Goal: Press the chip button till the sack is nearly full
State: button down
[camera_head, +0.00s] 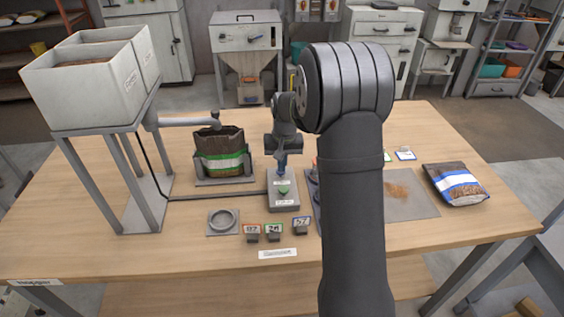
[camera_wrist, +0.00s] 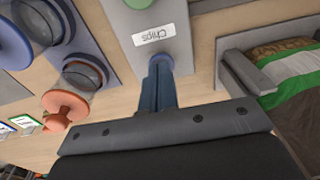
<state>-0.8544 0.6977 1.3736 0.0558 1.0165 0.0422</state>
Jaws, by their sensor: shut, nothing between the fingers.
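The sack (camera_head: 220,143), brown with a white and green band, stands open in a grey holder (camera_head: 226,180) below the spout. Its fill level cannot be made out. It also shows at the right of the wrist view (camera_wrist: 296,78). The grey button box (camera_head: 284,205) has a green button (camera_head: 284,189) and labels. In the wrist view, the label "Chips" (camera_wrist: 153,35) lies between the green button (camera_wrist: 139,3) and my fingertips. My gripper (camera_head: 282,176) is shut and empty, pointing down over the box's far end.
A two-bin hopper (camera_head: 85,85) with a spout (camera_head: 190,122) stands left. A ring on a plate (camera_head: 223,220) and several small numbered cards are in front. A filled bag (camera_head: 455,184) lies right.

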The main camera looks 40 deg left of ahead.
jog(key=shift+f, duration=0.9)
jog(key=shift+s+d+f, duration=0.1)
jog(key=shift+d+f, duration=0.05)
jog(key=shift+f, duration=0.1)
dwell(6.8)
